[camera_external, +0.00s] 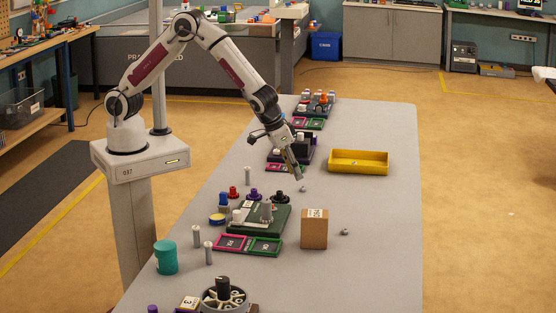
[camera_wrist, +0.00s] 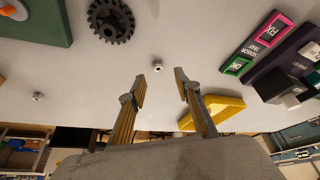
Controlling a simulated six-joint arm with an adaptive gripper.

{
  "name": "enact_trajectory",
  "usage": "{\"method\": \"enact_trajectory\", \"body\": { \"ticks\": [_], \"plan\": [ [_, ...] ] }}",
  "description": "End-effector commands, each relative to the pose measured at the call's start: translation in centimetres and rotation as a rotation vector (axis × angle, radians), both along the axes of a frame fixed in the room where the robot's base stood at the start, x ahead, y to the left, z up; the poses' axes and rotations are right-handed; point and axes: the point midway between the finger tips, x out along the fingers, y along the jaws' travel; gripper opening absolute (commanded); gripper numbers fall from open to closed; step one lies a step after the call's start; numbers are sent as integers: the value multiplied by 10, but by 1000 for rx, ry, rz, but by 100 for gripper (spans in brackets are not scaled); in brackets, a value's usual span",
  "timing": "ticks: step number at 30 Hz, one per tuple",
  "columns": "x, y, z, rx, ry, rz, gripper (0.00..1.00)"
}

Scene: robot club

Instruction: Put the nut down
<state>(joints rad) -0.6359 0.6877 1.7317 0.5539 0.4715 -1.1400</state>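A small silver nut (camera_external: 303,189) lies on the grey table just below and beyond my fingertips. It also shows in the wrist view (camera_wrist: 157,64), ahead of the gap between the fingers and apart from them. A second small nut-like part (camera_external: 345,232) lies on the table right of the brown box; a similar part shows at the left of the wrist view (camera_wrist: 38,97). My gripper (camera_external: 299,178) points down over the middle of the table. In the wrist view my gripper (camera_wrist: 160,78) has its two fingers apart, with nothing between them.
A black gear (camera_external: 280,196) lies left of the nut, near a green board (camera_external: 278,222). A yellow tray (camera_external: 358,168) stands behind to the right, and a brown box (camera_external: 314,230) stands in front. The table's right side (camera_external: 390,260) is clear.

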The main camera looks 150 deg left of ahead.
Motion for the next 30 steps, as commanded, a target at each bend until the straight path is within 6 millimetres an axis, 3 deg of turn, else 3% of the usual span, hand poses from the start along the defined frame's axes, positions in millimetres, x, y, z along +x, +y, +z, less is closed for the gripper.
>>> {"method": "enact_trajectory", "body": {
  "ticks": [11, 30],
  "plan": [
    [1, 1, -4, -1, 0, 0, 33],
    [8, 15, -48, 0, 0, 0, 33]
  ]
}}
